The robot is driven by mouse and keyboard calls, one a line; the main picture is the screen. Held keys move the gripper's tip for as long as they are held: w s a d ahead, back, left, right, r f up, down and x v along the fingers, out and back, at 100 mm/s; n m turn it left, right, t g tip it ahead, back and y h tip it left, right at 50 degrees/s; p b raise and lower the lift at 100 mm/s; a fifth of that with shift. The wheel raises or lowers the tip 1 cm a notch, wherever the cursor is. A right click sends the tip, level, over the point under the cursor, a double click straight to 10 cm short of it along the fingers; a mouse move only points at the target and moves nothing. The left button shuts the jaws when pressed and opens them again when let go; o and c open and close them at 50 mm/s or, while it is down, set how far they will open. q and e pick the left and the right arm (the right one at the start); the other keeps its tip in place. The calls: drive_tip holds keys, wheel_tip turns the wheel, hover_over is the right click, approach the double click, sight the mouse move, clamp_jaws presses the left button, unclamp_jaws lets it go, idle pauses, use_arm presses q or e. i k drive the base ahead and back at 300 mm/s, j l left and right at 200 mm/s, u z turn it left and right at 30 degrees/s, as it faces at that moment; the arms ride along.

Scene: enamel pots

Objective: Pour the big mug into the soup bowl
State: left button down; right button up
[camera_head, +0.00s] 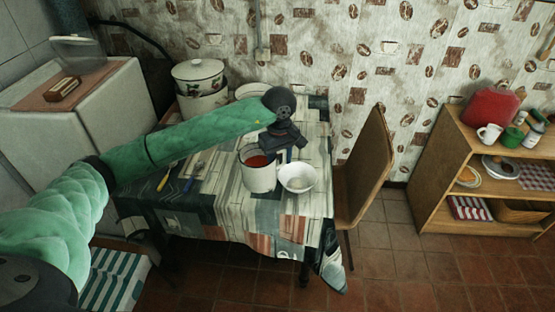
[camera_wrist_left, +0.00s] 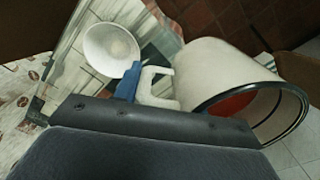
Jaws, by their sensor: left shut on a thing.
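The big mug (camera_head: 258,178) is white with a dark rim and has red liquid inside. It looks upright in the head view, just left of the soup bowl, and I cannot tell whether it touches the table. The white soup bowl (camera_head: 297,184) sits on the tablecloth near the table's front right and looks empty. My left gripper (camera_head: 270,152) comes from behind the mug and is shut on its handle. In the left wrist view, the mug (camera_wrist_left: 222,72) is at right, its handle (camera_wrist_left: 160,88) beside a blue finger, and the bowl (camera_wrist_left: 110,50) is apart from it. My right gripper is not in view.
A lidded enamel pot (camera_head: 198,78) stands on the table behind my left arm, with another white vessel (camera_head: 252,90) beside it. Cutlery (camera_head: 188,182) lies left of the mug. A wooden chair (camera_head: 364,170) stands close to the table's right side. A shelf (camera_head: 455,180) is farther right.

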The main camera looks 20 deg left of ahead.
sight(297, 177)
drive_tip(key=i+l+u, duration=0.2)
drive_tip(key=l+u, duration=0.15)
drive_tip(key=l, duration=0.45)
drive_tip(key=i+l+u, duration=0.15)
drive_tip(key=l+u, duration=0.25)
drive_tip(key=l, duration=0.4)
drive_tip(key=l+u, duration=0.35)
drive_tip(key=l, duration=0.5)
